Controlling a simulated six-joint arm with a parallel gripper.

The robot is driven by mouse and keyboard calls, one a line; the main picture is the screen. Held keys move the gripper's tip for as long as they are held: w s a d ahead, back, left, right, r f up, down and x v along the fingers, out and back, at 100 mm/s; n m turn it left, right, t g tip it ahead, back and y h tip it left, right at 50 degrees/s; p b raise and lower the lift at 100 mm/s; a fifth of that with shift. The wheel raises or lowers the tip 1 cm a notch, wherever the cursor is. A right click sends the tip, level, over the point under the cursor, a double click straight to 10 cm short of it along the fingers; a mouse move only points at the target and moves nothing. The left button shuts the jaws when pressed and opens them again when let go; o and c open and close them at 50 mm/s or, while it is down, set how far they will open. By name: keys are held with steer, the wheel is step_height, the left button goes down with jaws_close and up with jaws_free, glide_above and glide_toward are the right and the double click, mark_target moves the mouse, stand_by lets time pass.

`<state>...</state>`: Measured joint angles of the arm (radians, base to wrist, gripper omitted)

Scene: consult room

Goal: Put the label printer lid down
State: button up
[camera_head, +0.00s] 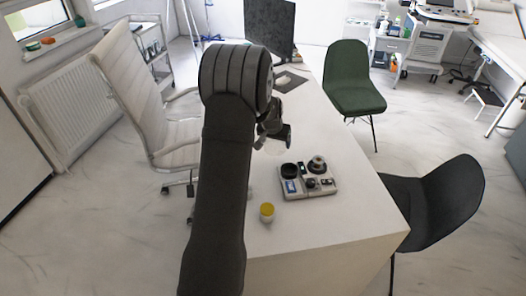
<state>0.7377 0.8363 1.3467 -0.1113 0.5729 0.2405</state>
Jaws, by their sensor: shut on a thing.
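My gripper (272,143) is over the white table, partly hidden behind my own dark arm. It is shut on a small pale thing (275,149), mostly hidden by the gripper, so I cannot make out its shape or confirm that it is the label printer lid. Below and to the right of the gripper, a flat light-grey unit (318,193) sits on the table. It carries dark round parts, a silver round part and a small blue patch. I cannot tell whether this is the label printer.
A dark monitor (270,27) stands at the far end. Chairs stand on both sides: cream (130,90), green (352,80) and black (440,205). The table's right side is clear.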

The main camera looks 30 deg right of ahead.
glide_above(264, 154)
steer(key=a, duration=0.1)
steer(key=f, duration=0.3)
steer(key=shift+s+f, duration=0.4)
steer(key=shift+f, duration=1.9)
steer(key=shift+f, duration=0.15)
steer(key=o, duration=1)
steer(key=shift+c, duration=0.2)
steer(key=v, duration=1.2)
